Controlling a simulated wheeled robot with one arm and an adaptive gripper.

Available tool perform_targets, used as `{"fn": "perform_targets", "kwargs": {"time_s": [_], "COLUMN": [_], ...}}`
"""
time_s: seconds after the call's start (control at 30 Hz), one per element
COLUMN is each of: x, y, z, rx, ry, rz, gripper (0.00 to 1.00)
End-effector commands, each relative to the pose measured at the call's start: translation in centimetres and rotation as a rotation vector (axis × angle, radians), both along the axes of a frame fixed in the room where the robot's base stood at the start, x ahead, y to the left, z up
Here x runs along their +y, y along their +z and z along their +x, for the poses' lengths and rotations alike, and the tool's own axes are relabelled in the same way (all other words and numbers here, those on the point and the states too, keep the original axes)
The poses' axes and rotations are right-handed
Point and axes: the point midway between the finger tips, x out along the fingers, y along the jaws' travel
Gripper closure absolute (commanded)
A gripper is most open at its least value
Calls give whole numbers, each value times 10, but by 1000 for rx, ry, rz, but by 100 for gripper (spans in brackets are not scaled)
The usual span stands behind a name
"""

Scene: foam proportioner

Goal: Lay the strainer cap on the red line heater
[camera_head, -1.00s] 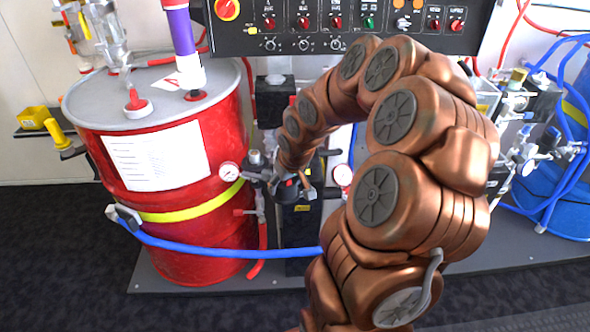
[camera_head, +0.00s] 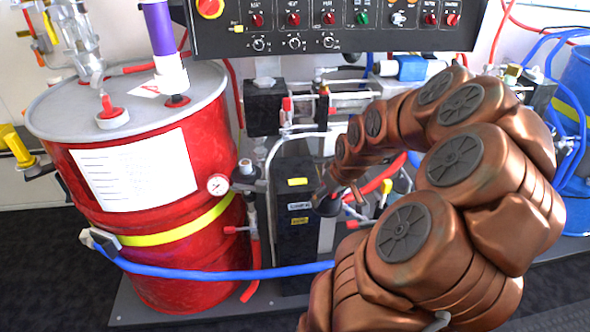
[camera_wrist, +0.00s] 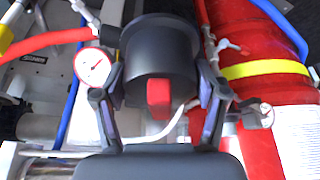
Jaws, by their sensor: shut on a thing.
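My gripper (camera_wrist: 161,88) is shut on a black, round, cup-like part with a red tab, which I take to be the strainer cap (camera_wrist: 160,55). A finger lies on each side of it in the wrist view. In the head view, my gripper (camera_head: 335,198) is small, and the dark cap in it is hard to make out. It is in front of and just right of a tall black box with white and yellow labels (camera_head: 296,190). This box may be the red line heater, but I cannot tell for certain. The cap appears held in the air.
A red drum (camera_head: 135,240) with a yellow band stands at left, a gauge (camera_head: 218,184) beside it. A blue hose (camera_head: 215,272) crosses low in front. A black control panel (camera_head: 335,30) hangs above. Pipes and red hoses fill the space behind my arm.

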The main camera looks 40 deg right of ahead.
Motion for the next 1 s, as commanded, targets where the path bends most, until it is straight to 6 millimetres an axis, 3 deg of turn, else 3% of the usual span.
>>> {"fn": "perform_targets", "kwargs": {"time_s": [0.6, 1.0], "x": [-26, -33], "y": [1, 1], "z": [104, 128], "rx": [-2, -1], "ry": [1, 0], "rz": [-3, -3], "gripper": [69, 69]}}
